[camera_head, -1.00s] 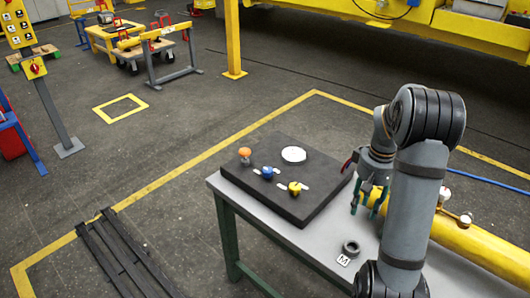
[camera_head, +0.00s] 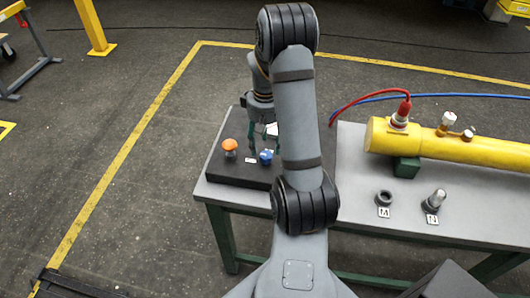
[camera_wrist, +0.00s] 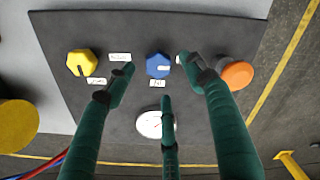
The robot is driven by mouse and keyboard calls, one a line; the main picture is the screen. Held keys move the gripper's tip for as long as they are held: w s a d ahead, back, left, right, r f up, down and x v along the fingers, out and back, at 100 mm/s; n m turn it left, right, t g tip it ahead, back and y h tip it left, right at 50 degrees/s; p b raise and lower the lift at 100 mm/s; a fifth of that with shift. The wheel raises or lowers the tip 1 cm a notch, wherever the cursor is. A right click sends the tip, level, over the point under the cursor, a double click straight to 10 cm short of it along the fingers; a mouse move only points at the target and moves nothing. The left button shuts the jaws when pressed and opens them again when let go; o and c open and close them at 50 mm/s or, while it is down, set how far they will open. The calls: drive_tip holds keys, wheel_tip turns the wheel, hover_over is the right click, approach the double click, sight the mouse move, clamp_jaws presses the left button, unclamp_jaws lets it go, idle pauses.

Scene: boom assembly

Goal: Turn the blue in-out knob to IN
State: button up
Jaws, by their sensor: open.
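The blue knob (camera_wrist: 158,66) sits on the dark panel (camera_wrist: 70,30), with a pale mark towards its right side in the wrist view. Small white labels lie beside it, one just below it (camera_wrist: 156,83) and one to its left (camera_wrist: 120,57); I cannot read them surely. In the head view the blue knob (camera_head: 265,157) shows just below my gripper (camera_head: 264,142). My gripper is open and empty, with its green fingers (camera_wrist: 152,75) spread around the knob: one tip left, one right, one below. I cannot tell whether any finger touches it.
An orange knob (camera_wrist: 237,75) stands right of the blue one and a yellow knob (camera_wrist: 82,63) left of it. A white disc (camera_wrist: 150,125) lies on the panel near the lower finger. A yellow cylinder (camera_head: 460,148) with hoses lies on the table's right (camera_head: 350,175).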

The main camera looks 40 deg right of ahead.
sight(266, 155)
drive_tip(key=f, duration=0.3)
drive_tip(key=shift+s+d+f, duration=0.15)
drive_tip(key=shift+s+f, duration=0.1)
drive_tip(key=shift+f, duration=0.15)
drive_tip(key=shift+w+f, duration=0.1)
drive_tip(key=shift+f, duration=0.3)
drive_tip(key=c, duration=1.1)
drive_tip(key=shift+c, duration=0.2)
